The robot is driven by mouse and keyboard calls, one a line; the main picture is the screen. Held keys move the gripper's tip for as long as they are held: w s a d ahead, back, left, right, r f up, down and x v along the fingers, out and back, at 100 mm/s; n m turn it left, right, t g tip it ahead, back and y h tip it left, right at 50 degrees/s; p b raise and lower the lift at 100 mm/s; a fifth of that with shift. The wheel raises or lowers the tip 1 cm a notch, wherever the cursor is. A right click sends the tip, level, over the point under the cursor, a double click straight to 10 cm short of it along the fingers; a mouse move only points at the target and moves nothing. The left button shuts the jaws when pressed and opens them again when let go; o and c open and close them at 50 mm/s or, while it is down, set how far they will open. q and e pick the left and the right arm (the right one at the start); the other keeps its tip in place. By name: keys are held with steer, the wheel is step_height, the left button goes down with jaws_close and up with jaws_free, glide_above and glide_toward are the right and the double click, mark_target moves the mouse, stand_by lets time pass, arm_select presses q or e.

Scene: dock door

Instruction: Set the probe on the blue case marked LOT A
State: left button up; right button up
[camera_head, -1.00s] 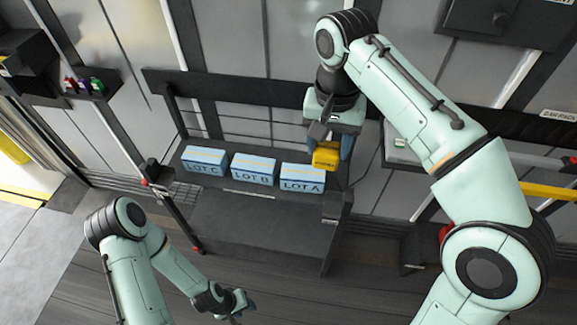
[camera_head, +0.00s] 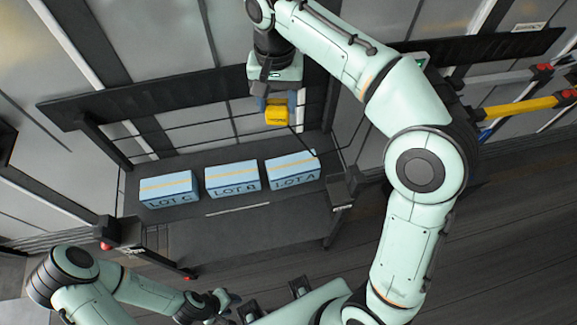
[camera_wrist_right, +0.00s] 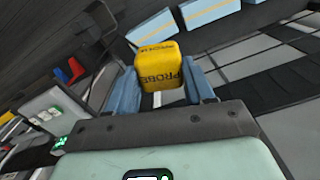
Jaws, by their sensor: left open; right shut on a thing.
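Three blue cases stand in a row on the dark bench (camera_head: 250,228): LOT C (camera_head: 168,189) at left, LOT B (camera_head: 232,177) in the middle, LOT A (camera_head: 292,169) at right. Each has a tan stripe on top. My right gripper (camera_head: 276,112) is shut on the yellow probe (camera_head: 277,116), up behind LOT A and LOT B and apart from them. In the right wrist view the probe (camera_wrist_right: 158,72) sits between the blue fingers with PROBE lettering on it. My left gripper (camera_head: 222,302) is open and empty, low in front of the bench.
A dark rail (camera_head: 150,94) runs across behind the bench. Posts stand at the bench's sides, with a dark block (camera_head: 345,188) at its right front. A yellow bar (camera_head: 520,108) juts in at the far right. The bench front is bare.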

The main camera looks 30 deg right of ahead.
steer(key=w+d+f+m+b, duration=0.1)
steer(key=d+f+b, duration=0.1)
steer(key=d+f, duration=0.35)
arm_select(q)
step_height(320, 180, down, 8)
steer(key=s+b, duration=0.2)
steer(key=b, duration=0.2)
steer(key=shift+s, duration=0.2)
arm_select(e)
glide_above(293, 163)
steer(key=shift+f, duration=9.85)
arm_select(q)
steer(key=shift+a, duration=0.1)
arm_select(e)
steer(key=shift+f, duration=0.2)
steer(key=o, duration=1.1)
steer(key=shift+c, duration=0.2)
steer(key=shift+o, duration=0.3)
steer(key=shift+r, duration=0.15)
